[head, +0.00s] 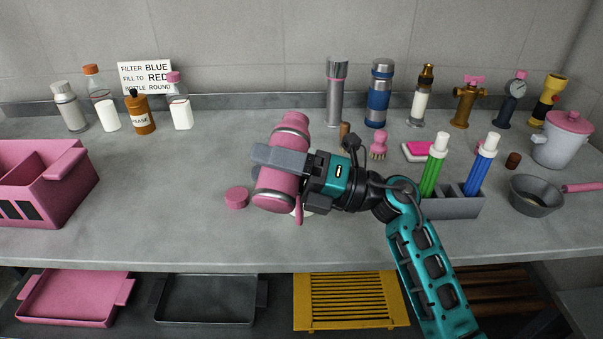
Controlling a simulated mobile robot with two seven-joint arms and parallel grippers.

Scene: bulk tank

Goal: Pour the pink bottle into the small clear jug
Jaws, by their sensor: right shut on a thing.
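My right gripper (278,163) is shut around the middle of the pink bottle (292,133) and holds it over the counter. The bottle leans, with its far end up and slightly right in the head view. A narrow pink strip (300,211) shows below its near end; I cannot tell whether it is liquid or a solid part. A pale sliver beside the strip may be the small clear jug, mostly hidden behind the bottle and gripper. A loose pink cap (237,198) lies on the counter left of the bottle. My left gripper is not in view.
A pink caddy (72,177) stands at the left. Several bottles and a sign (146,77) line the back. A grey rack (452,207) with green and blue markers, a pan (537,194) and a lidded pot (556,148) stand right. The counter left of the cap is clear.

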